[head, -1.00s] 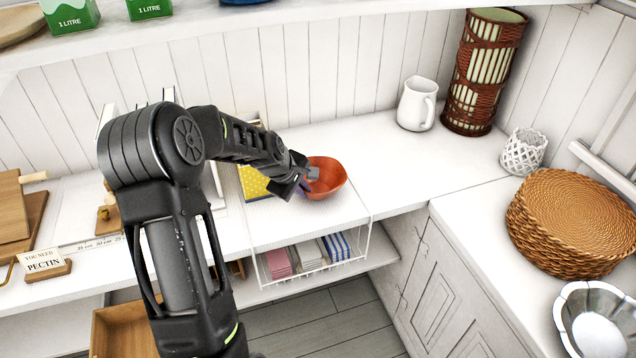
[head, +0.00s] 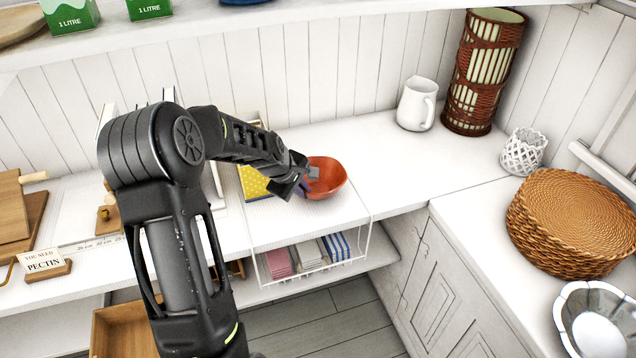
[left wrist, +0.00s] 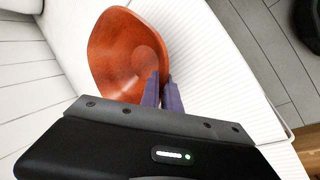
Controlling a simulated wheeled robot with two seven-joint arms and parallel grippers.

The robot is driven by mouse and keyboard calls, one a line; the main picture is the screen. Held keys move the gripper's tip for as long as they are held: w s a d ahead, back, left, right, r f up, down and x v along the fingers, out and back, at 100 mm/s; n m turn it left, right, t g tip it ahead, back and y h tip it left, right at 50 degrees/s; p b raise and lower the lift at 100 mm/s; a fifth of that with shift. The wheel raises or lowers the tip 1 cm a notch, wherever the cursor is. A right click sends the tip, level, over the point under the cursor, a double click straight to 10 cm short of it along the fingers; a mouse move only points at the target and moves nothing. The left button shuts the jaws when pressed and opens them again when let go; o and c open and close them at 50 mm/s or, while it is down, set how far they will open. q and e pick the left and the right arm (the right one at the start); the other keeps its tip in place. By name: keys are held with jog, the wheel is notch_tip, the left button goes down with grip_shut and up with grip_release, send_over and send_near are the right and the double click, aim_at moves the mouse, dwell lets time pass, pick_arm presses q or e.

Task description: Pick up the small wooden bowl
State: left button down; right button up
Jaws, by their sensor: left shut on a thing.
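The small wooden bowl (head: 328,178) is orange-brown and stands on the white counter shelf, near its front edge, in the head view. It also shows in the left wrist view (left wrist: 122,50), its open inside facing the camera. My left gripper (head: 309,181) is at the bowl's left side, with its fingers shut on the bowl's near rim. In the left wrist view its two purple-grey fingertips (left wrist: 162,92) meet at the rim; the exact contact is partly hidden. My right gripper is not in view.
A yellow dotted item (head: 254,183) stands just left of the gripper. A wire basket of folded cloths (head: 318,252) hangs below. The counter right of the bowl is clear.

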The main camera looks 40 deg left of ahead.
pick_arm(q)
jog(key=shift+w+r, duration=0.1)
jog(key=shift+r, duration=0.45)
notch_tip(320, 180, up, 9)
jog(key=shift+f+b, duration=0.1)
jog(key=shift+b, duration=0.35)
